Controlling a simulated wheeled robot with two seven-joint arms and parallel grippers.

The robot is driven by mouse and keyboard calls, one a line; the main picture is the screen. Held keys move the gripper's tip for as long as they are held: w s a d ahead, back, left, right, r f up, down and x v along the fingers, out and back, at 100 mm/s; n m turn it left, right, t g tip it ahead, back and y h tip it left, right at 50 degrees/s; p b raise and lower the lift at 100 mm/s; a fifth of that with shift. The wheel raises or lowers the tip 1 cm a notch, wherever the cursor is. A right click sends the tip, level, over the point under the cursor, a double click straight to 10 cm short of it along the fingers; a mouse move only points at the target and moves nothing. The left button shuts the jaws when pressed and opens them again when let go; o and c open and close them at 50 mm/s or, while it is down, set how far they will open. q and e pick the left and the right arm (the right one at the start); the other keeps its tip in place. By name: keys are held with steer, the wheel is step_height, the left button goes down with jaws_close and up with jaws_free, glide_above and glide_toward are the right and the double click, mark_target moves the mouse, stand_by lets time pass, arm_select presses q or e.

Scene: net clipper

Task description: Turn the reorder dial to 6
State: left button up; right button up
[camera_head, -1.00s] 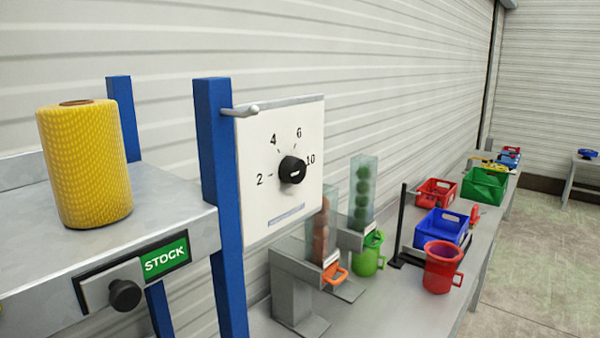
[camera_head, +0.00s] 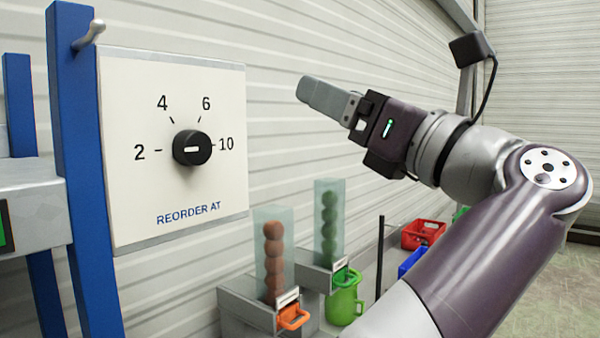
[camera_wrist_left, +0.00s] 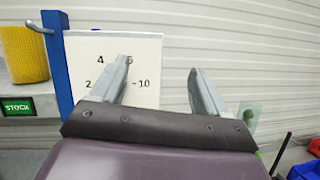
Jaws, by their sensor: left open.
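The reorder dial (camera_head: 192,148) is a round black knob on a white panel (camera_head: 130,100) labelled REORDER AT, with the numbers 2, 4, 6 and 10 around it. A short white mark on the knob lies level, along the line between 2 and 10; I cannot tell which end points. My left gripper (camera_head: 312,92) is to the right of the panel, raised above the dial's height, apart from it and empty. In the left wrist view my left gripper (camera_wrist_left: 160,70) is open. There its left finger overlaps the panel (camera_wrist_left: 85,50) and hides the knob. My right gripper is not in view.
A blue post (camera_head: 78,170) with a metal peg (camera_head: 92,33) stands at the panel's left edge. Below right are clear tubes of brown balls (camera_head: 274,260) and green balls (camera_head: 330,225), a green mug (camera_head: 345,300) and a red bin (camera_head: 422,235). A ribbed wall is behind.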

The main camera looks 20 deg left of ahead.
arm_select(q)
steer(key=s+a+f+n+g+h, duration=0.2)
steer(key=a+f+n+g, duration=0.2)
steer(key=f+n+g, duration=0.1)
steer(key=n+g+p, duration=0.1)
steer(key=n+p, duration=0.1)
steer(key=p, duration=0.2)
glide_toward(201, 147)
steer(key=x, duration=0.6)
steer(key=p+x, duration=0.1)
steer(key=x, duration=0.1)
steer(key=shift+s+a+r, duration=0.2)
steer(key=shift+s, duration=0.1)
steer(key=shift+w+a, duration=0.15)
steer(key=shift+a, duration=0.15)
steer(key=shift+w+f+m, duration=0.15)
steer(key=shift+w+m, duration=0.15)
steer(key=shift+w, duration=0.05)
steer(key=shift+s+a, duration=0.1)
steer(key=c, duration=1)
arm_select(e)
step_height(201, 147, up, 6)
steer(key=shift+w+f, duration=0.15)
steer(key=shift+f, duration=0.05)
